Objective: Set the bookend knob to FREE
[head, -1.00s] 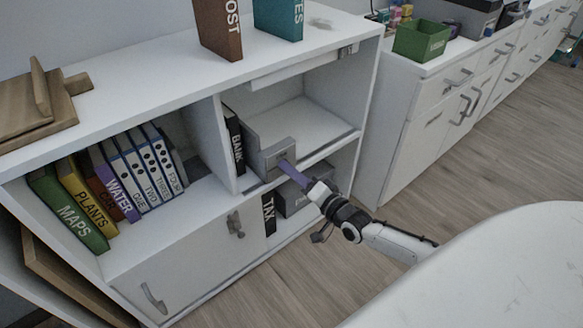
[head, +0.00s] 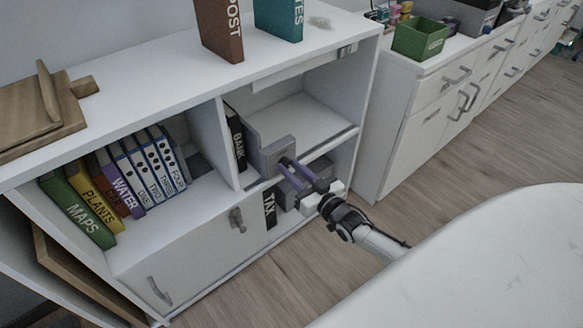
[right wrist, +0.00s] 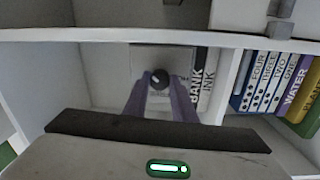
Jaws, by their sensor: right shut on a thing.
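The grey bookend (head: 262,150) stands in the right upper compartment of the white shelf, beside the BANK binder (head: 237,140). In the right wrist view its plate (right wrist: 148,58) faces me, with a dark round knob (right wrist: 160,78) bearing a pale mark. My right gripper (head: 284,165) reaches the bookend's front with its purple fingers. In the right wrist view the fingertips (right wrist: 160,82) are on both sides of the knob, shut on it. The fingers hide the knob in the head view. I cannot read any FREE label. My left gripper is not in view.
The compartment is bare to the right of the bookend (head: 305,120). A white divider (head: 228,150) separates it from several labelled binders (head: 120,185). A TAX binder (head: 270,207) stands in the lower compartment, close below my right gripper.

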